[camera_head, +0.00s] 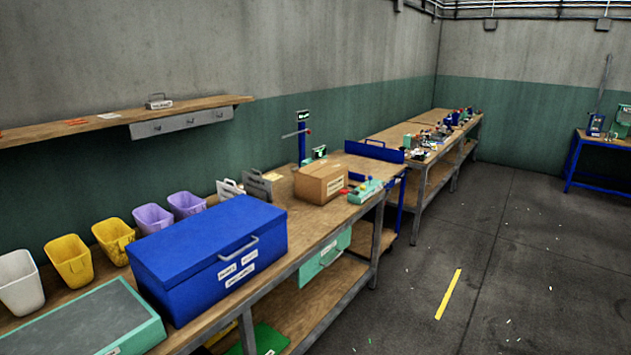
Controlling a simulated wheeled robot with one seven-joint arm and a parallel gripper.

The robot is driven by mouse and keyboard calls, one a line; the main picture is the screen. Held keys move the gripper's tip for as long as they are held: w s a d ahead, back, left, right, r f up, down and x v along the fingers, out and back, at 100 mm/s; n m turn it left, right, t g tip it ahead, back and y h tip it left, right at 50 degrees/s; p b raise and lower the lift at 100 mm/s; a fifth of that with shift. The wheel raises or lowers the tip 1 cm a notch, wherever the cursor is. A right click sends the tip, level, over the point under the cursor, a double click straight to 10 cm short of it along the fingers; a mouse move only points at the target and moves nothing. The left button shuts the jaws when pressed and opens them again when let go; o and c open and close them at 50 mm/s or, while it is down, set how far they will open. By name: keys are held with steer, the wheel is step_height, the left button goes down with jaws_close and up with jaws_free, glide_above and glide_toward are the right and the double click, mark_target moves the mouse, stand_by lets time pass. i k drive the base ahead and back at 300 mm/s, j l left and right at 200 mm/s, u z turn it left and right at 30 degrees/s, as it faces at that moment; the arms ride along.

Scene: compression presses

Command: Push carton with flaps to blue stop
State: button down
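A brown cardboard carton (318,186) sits upright on the wooden workbench, right of the picture's middle. Its top looks closed, and its flaps are too small to tell apart. A low upright blue panel (374,151), which looks like the blue stop, stands beyond the carton, up and to the right. The carton and the panel are apart, with a bare tan surface (362,166) between them. My gripper is not in view.
A large blue chest (205,262) stands on the bench nearer than the carton. A green device (364,190) with red parts lies right beside the carton. A blue post (302,142) rises behind it. Yellow bins (70,262) line the wall. Floor (500,260) at right is open.

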mark_target(318, 192)
steer(key=i+z, duration=0.25)
steer(key=i, duration=0.35)
steer(key=i+z, duration=0.2)
steer(key=i, duration=0.4)
steer(key=i+j+z, duration=0.1)
steer(key=i+z, duration=0.15)
steer(key=i, duration=0.3)
steer(key=i+l+u, duration=0.1)
steer(key=i+u, duration=0.15)
steer(key=i, duration=0.2)
steer(key=i+l+u, duration=0.2)
steer(key=i, duration=0.3)
steer(key=i+u, duration=0.15)
steer(key=u, duration=0.3)
steer(key=i+u, duration=0.1)
steer(key=u, duration=0.35)
steer(key=i+l+u, duration=0.1)
steer(key=u, duration=0.35)
steer(key=l+u, duration=0.2)
steer(key=u, duration=0.25)
steer(key=i+l+u, duration=0.1)
steer(key=u, duration=0.3)
steer(key=i+l+u, duration=0.15)
steer(key=u, duration=0.25)
steer(key=i+l+u, duration=0.2)
steer(key=u, duration=0.15)
